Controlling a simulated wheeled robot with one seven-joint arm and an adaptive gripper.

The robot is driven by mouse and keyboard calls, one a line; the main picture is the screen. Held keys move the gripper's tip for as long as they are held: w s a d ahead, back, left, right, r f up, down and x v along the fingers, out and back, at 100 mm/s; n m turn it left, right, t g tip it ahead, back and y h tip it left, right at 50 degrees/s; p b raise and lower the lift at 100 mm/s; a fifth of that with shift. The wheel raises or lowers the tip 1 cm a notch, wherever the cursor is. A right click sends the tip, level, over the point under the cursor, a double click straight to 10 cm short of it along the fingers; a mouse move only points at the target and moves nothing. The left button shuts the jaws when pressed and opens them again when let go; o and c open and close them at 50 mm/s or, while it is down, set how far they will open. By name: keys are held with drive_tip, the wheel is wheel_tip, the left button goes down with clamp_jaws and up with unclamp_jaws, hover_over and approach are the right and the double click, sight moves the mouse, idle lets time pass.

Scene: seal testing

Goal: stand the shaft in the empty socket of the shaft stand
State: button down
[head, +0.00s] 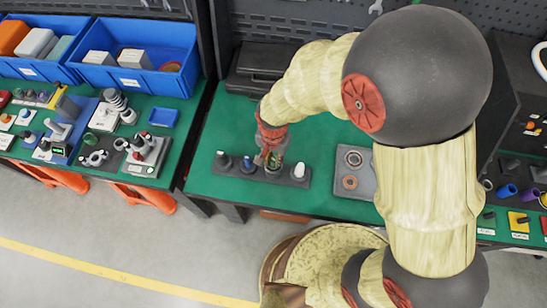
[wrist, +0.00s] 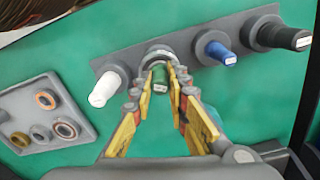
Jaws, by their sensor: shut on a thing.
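The shaft stand is a long dark grey bar (head: 286,179), also in the wrist view (wrist: 131,66), with a row of round sockets. My gripper (head: 270,161), also in the wrist view (wrist: 163,82), is shut on a green shaft (wrist: 159,76). The green shaft is lined up with a grey ring socket (wrist: 156,54), between the white and blue shafts. Its lower end is hidden, so I cannot tell how deep it sits. A white shaft (wrist: 104,92), a blue shaft (wrist: 220,52) and a black shaft (wrist: 288,37) stand in the other sockets.
The stand lies on a green bench top (head: 225,130). A grey tray (head: 357,158) with several rings sits to the right in the head view. A dark case (head: 262,62) lies behind. Left is a second bench with blue bins (head: 150,78) and small parts.

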drive_tip(key=shift+f, duration=0.55)
drive_tip(key=shift+f, duration=0.2)
idle(0.8)
drive_tip(key=c, duration=2.1)
unclamp_jaws()
drive_tip(key=shift+o, duration=1.3)
drive_tip(key=o, duration=0.3)
drive_tip(key=shift+o, duration=0.2)
wheel_tip(320, 180, up, 10)
drive_tip(key=p, duration=0.7)
drive_tip(key=shift+r+p, duration=0.15)
drive_tip(key=shift+p, duration=0.15)
